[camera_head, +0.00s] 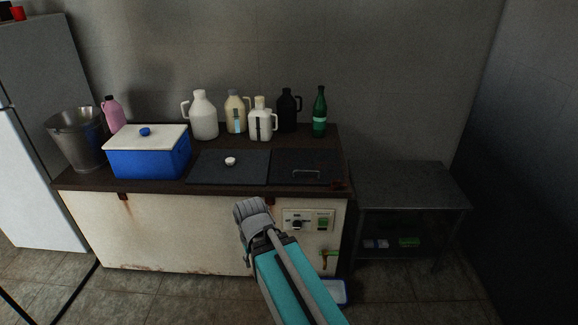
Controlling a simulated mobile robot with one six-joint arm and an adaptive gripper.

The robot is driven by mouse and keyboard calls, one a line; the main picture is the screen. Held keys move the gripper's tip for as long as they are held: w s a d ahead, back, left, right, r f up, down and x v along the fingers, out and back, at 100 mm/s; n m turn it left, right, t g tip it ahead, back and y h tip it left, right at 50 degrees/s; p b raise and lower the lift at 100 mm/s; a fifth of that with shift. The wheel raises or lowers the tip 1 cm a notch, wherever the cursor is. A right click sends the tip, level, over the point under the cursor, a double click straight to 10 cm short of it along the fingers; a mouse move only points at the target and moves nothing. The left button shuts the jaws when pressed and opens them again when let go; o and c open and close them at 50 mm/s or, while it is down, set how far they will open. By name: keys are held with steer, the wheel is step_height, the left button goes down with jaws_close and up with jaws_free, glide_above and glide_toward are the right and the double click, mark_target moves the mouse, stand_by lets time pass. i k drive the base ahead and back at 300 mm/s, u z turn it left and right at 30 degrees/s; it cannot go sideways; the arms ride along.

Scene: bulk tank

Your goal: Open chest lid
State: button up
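Farther right, the counter top has two dark flat lids: one with a white knob (230,161), the other with a metal handle (306,173). Both lie flat and closed. My teal and grey arm rises from the bottom centre, its grey joint in front of the cabinet. I see no gripper fingers in this view.
A metal bucket (77,140) and a pink bottle (113,113) stand left of the chest. Several jugs and a green bottle (320,112) line the back. The pale cabinet front has a control panel (308,220). A metal table (408,186) stands right.

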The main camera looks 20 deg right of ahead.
mark_target(289, 166)
steer(key=z, duration=0.15)
steer(key=i, duration=0.85)
steer(key=z, duration=0.75)
